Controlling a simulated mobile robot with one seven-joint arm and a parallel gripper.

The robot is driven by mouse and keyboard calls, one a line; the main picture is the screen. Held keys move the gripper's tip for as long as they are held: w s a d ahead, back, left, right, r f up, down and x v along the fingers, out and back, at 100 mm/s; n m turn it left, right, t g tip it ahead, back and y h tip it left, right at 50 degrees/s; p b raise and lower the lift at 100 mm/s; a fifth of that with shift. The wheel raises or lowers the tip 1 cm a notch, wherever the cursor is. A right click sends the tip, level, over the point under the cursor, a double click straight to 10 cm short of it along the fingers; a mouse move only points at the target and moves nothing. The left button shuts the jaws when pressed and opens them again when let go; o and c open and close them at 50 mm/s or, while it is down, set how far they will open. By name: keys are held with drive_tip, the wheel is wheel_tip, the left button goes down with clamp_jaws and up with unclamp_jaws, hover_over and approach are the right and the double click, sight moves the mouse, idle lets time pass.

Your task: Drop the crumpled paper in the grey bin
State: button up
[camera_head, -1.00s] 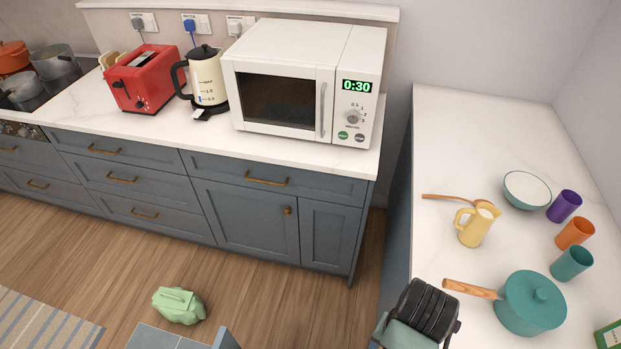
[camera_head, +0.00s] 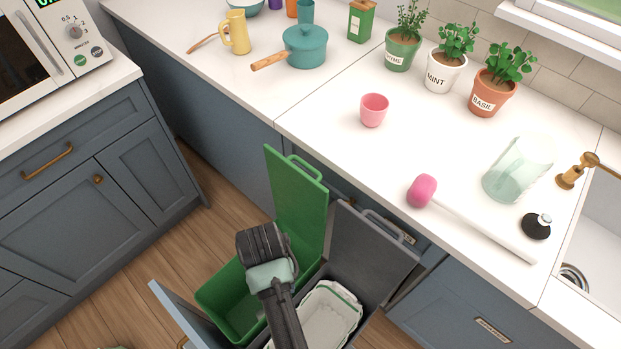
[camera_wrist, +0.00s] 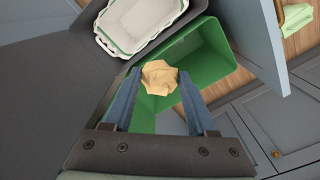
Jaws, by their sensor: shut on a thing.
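My gripper (camera_wrist: 159,88) is shut on the crumpled paper (camera_wrist: 159,74), a pale tan ball between the fingertips in the wrist view. Behind the paper is the open green bin (camera_wrist: 202,50); the paper appears over it. The grey bin, with its grey lid (camera_head: 370,250) raised, stands right of the green bin (camera_head: 212,297) in the head view. A white tub with a green rim (camera_head: 336,290) sits inside the grey bin; it also shows at the upper left of the wrist view (camera_wrist: 117,38). In the head view my arm hides the fingers and paper.
The green lid (camera_head: 298,205) stands upright beside the grey one. A blue drawer front (camera_head: 180,312) stands left of the bins. The counter above holds a pink cup (camera_head: 374,110), teal pot (camera_head: 304,47), glass jar (camera_head: 517,170) and several potted herbs. A light green bag (camera_wrist: 297,18) lies on the floor.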

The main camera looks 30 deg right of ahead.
drive_tip(key=s+d+f+m+b, duration=0.2)
drive_tip(key=f+b, duration=0.7)
drive_tip(key=f, duration=0.7)
drive_tip(key=s+d+f+m+b, duration=0.2)
drive_tip(key=f+b, duration=0.8)
drive_tip(key=f, duration=0.6)
drive_tip(key=s+d+f+m+b, duration=0.2)
drive_tip(key=f+m+b, duration=0.3)
drive_tip(key=f+b, duration=0.5)
wheel_tip(320, 180, down, 6)
drive_tip(key=shift+s+d+f, duration=0.2)
drive_tip(key=shift+d, duration=0.65)
drive_tip(key=shift+b, duration=0.3)
drive_tip(key=shift+f+b, duration=0.4)
drive_tip(key=shift+f, duration=0.1)
drive_tip(key=shift+f, duration=0.15)
drive_tip(key=o, duration=1.3)
